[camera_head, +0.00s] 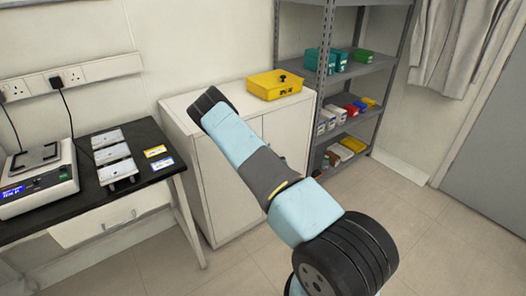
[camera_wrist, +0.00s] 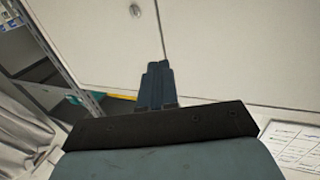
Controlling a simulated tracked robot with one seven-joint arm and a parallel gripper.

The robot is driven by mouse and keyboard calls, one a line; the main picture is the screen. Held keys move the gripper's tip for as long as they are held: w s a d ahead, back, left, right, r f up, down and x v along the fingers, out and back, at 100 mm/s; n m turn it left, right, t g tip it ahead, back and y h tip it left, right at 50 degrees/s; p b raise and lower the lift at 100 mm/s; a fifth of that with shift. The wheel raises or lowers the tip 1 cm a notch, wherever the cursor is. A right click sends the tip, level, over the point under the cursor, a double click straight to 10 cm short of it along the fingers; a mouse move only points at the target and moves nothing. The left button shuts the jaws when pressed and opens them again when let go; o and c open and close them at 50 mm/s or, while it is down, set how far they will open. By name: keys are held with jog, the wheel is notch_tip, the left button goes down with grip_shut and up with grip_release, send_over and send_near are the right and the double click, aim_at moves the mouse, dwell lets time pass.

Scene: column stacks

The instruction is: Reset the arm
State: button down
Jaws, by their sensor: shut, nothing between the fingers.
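My arm, light blue with dark joints, reaches from the lower right up toward the white cabinet in the head view. My gripper (camera_wrist: 157,72) shows in the wrist view with its two dark fingers together and nothing between them. In the head view the gripper itself is hidden. The white cabinet (camera_head: 185,140) stands behind the arm, and its pale doors (camera_wrist: 215,45) fill much of the wrist view beyond the fingertips. I cannot tell the exact gap between the fingers and the doors.
A yellow box (camera_head: 274,85) lies on the cabinet top. A grey metal shelf (camera_head: 372,68) with several boxes stands to the right. A black-topped desk (camera_head: 95,196) with a scale (camera_head: 38,180) and three white trays (camera_head: 113,153) stands at the left. The floor (camera_head: 450,235) at right is clear.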

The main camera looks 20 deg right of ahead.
jog(key=shift+s+d, duration=0.25)
jog(key=shift+s, duration=0.8)
jog(key=shift+s+d, duration=0.2)
jog(key=shift+s, duration=0.85)
jog(key=w+r+m+g+h, duration=0.1)
jog(key=w+r+m+g, duration=0.1)
jog(key=r, duration=0.6)
jog(key=w+r+m+g+h, duration=0.2)
jog(key=r, duration=0.5)
jog(key=s+a+r+g+y, duration=0.15)
jog(key=s+a+r, duration=0.25)
jog(key=r, duration=0.5)
jog(key=s+a+r+g+y, duration=0.1)
jog(key=s+a+r+g, duration=0.2)
jog(key=r, duration=0.5)
jog(key=s+a+r+n+g+y, duration=0.1)
jog(key=s+a+r, duration=0.2)
jog(key=s+r, duration=0.4)
jog(key=s+a+r+n+y, duration=0.1)
jog(key=s+a+r+y, duration=0.15)
jog(key=s+r, duration=0.45)
jog(key=s+a+r+n+g, duration=0.1)
jog(key=s+a, duration=0.1)
jog(key=s, duration=1)
jog(key=s+a+r+n+g, duration=0.1)
jog(key=s+a+n, duration=0.1)
jog(key=s, duration=0.9)
jog(key=shift+s+a+g+h, duration=0.25)
jog(key=shift+s+g+h, duration=0.1)
jog(key=shift+h, duration=0.05)
